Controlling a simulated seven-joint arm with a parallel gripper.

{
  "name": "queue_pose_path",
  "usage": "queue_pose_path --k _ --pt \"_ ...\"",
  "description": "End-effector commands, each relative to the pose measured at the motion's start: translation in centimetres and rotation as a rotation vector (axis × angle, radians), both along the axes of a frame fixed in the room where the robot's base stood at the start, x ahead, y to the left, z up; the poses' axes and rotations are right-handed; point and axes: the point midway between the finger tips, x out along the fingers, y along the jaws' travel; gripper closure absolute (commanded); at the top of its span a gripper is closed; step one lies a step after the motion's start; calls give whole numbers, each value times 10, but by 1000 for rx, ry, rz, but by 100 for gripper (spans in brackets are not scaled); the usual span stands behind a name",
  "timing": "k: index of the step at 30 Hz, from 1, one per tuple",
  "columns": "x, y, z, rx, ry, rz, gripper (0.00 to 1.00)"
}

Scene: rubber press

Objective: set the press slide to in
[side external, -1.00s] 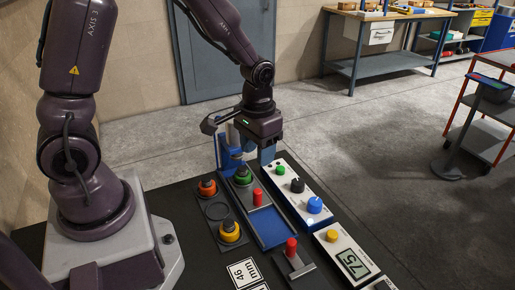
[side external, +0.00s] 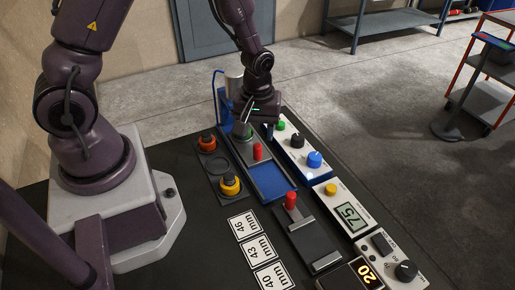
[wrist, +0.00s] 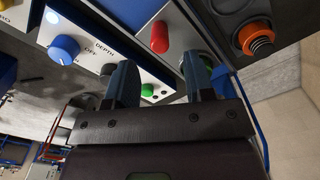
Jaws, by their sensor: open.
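An upright red handle (side external: 257,152) stands at the back end of a blue-floored slide track (side external: 272,183). In the wrist view, the red handle (wrist: 159,37) shows beyond my fingertips, roughly between them in the picture. My gripper (wrist: 160,72) is open, with its dark blue fingers apart and nothing between them. In the side view, my gripper (side external: 258,122) hangs low over the back of the track, behind the red handle. Its fingers are partly hidden there, and I cannot tell the exact gap to the handle. A second red handle (side external: 291,200) stands on a separate dark plate nearer the front.
Right of the track is a white panel with a blue knob (side external: 314,159) and a black knob (side external: 297,141). A blue frame (side external: 224,105) rises behind. Number cards (side external: 243,224) lie in front.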

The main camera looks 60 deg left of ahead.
Motion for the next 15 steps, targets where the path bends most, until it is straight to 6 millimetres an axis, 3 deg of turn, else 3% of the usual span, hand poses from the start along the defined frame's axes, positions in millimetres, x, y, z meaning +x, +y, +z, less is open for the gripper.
queue_pose_path --k 6,15 --pt "-1 0 -42 -1 3 -1 52" --pt "0 0 -63 0 -1 -1 52"
